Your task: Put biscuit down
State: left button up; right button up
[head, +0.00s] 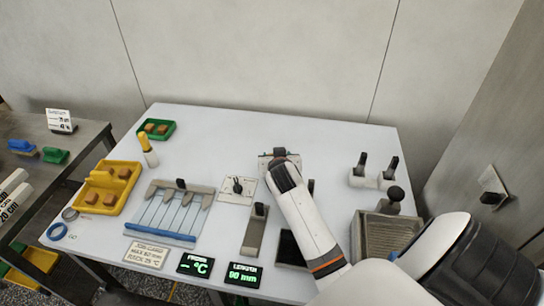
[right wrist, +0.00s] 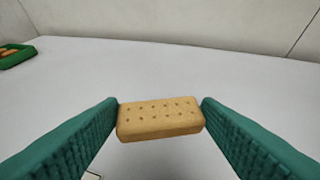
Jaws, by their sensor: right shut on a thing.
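A golden rectangular biscuit (right wrist: 160,121) with rows of small holes is in the right wrist view. My right gripper (right wrist: 160,112) is shut on it, one green ridged finger at each short end. The biscuit lies level between the fingers, with the white tabletop (right wrist: 180,65) behind it; I cannot tell how far above the table it is. In the head view my right arm reaches to the table's middle back. Its hand hides the biscuit there. My left gripper is in neither view.
A yellow tray (head: 128,199) and a green tray (head: 168,136) with brown pieces stand at left. A wired frame (head: 154,236) lies right of the yellow tray. A grey ribbed tray (head: 362,240) and upright black-handled tools (head: 391,165) stand at right.

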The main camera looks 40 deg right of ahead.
jog(key=shift+f, duration=2.75)
jog(key=shift+f, duration=0.25)
jog(key=o, duration=0.8)
jog(key=shift+r, duration=0.1)
jog(key=shift+c, duration=0.2)
